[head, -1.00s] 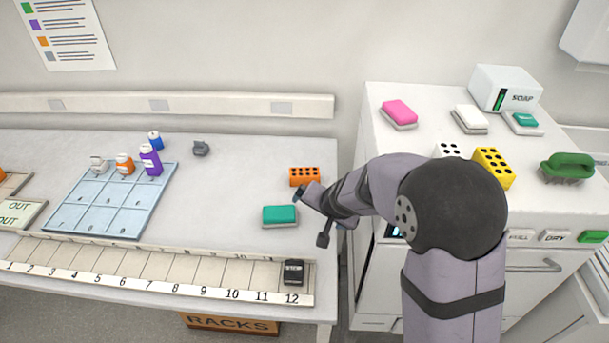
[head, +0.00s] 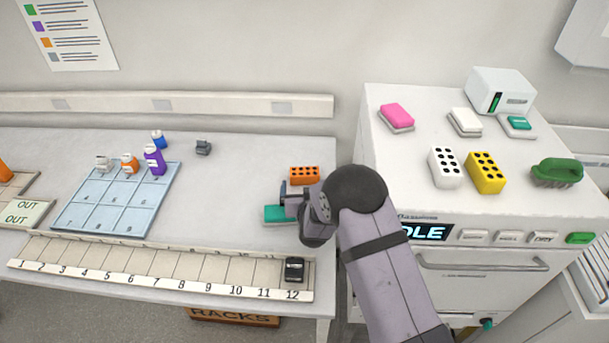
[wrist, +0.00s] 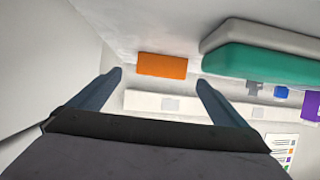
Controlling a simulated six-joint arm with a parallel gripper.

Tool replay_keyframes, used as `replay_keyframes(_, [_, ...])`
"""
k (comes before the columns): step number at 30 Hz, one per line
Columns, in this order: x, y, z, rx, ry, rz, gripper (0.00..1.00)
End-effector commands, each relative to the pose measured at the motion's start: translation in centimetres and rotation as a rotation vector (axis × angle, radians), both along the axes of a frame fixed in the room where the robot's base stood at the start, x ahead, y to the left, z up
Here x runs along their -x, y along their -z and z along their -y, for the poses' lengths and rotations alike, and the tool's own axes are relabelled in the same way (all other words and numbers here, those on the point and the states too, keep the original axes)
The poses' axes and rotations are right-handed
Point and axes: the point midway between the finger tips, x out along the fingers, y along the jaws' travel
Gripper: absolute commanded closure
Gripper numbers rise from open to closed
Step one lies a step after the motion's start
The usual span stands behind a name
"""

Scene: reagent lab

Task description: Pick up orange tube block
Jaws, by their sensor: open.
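The orange tube block (head: 304,175), with dark holes in its top, sits on the bench near its right end, behind the teal sponge. In the wrist view the orange block (wrist: 162,66) shows as a plain orange face ahead of the fingers, between their lines. My gripper (head: 287,191) is beside the block's near left side, above the teal sponge. In the wrist view my gripper (wrist: 160,80) has its two fingers spread wide with nothing between them. The block appears apart from both fingers.
The teal sponge (head: 274,215) lies just in front of the block, partly hidden by my gripper; it looms large in the wrist view (wrist: 265,65). A numbered rail (head: 180,283) runs along the front edge. White (head: 446,167) and yellow (head: 486,172) blocks stand on the machine.

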Motion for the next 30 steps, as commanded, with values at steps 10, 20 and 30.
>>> replay_keyframes(10, [-1.4,0.6,-0.1,0.0,0.001,-0.001,0.03])
replay_keyframes(20, [-2.7,0.8,-0.4,-0.001,0.002,-0.002,0.03])
replay_keyframes(30, [-5.4,2.0,-1.0,0.0,0.001,-0.003,0.03])
